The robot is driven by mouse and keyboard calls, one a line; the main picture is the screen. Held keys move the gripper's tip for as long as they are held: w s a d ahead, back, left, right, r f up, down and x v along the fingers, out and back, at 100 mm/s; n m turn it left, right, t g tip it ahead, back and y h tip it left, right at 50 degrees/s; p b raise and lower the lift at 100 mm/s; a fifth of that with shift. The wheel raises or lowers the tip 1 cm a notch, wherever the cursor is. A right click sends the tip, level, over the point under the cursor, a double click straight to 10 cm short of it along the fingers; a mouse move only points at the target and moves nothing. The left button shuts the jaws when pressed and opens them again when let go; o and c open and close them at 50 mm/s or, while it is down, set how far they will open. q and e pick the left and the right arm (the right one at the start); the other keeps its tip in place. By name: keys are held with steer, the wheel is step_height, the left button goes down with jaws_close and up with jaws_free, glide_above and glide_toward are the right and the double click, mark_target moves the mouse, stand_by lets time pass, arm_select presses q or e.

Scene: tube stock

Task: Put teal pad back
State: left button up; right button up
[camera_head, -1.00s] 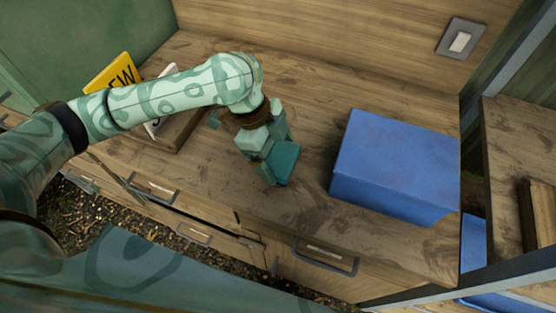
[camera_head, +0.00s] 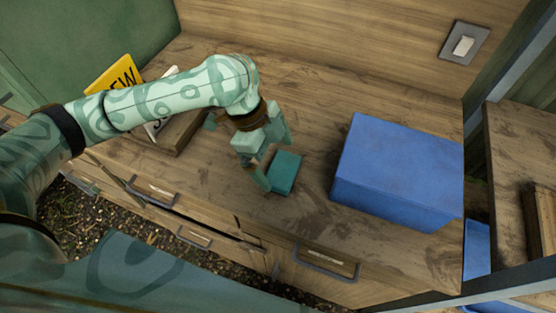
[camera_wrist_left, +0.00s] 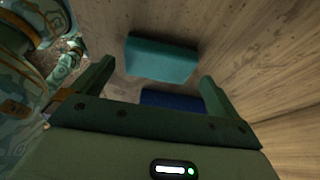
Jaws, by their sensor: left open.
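The teal pad (camera_head: 285,173) is a small flat block lying on the wooden counter, left of the blue box. My left gripper (camera_head: 273,160) is open, its fingers apart just behind and left of the pad. In the left wrist view the teal pad (camera_wrist_left: 162,60) lies ahead of and between the spread fingers, and no finger is seen gripping it. A dark blue patch (camera_wrist_left: 172,100) shows nearer the palm there; I cannot tell what it is. My right gripper is not in view.
A large blue box (camera_head: 398,170) stands on the counter (camera_head: 310,100) to the right. A yellow sign (camera_head: 115,75) and a brown block (camera_head: 183,130) are at the left, by my left arm. Drawers with handles (camera_head: 325,262) line the front. A switch (camera_head: 463,46) is on the back wall.

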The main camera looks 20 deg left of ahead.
arm_select(q)
steer(key=p+v, duration=0.3)
steer(key=v, duration=0.6)
steer(key=shift+r, duration=0.2)
steer(key=shift+s, duration=0.15)
